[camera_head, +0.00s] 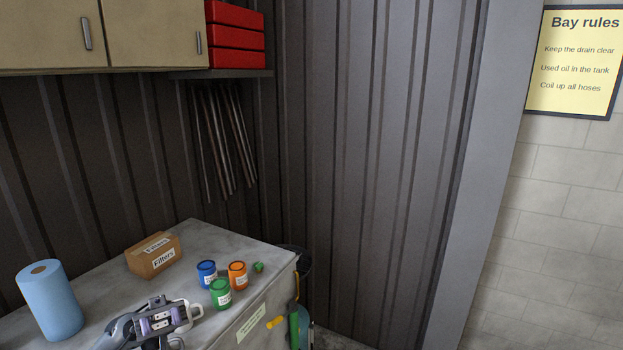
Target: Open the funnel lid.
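I cannot make out a funnel or its lid in the head view. My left gripper (188,328) is low in the view, over the front part of the grey workbench (100,290). Its two fingers appear apart, with nothing seen between them. It is to the left of and below the green jar (220,293). My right gripper is not in view.
On the bench are a blue paper roll (50,300), a Filters box (153,256), a blue jar (206,274), an orange jar (238,274) and a small green object (258,267). A dark bin (300,262) and green and yellow items (294,328) are beside the bench.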

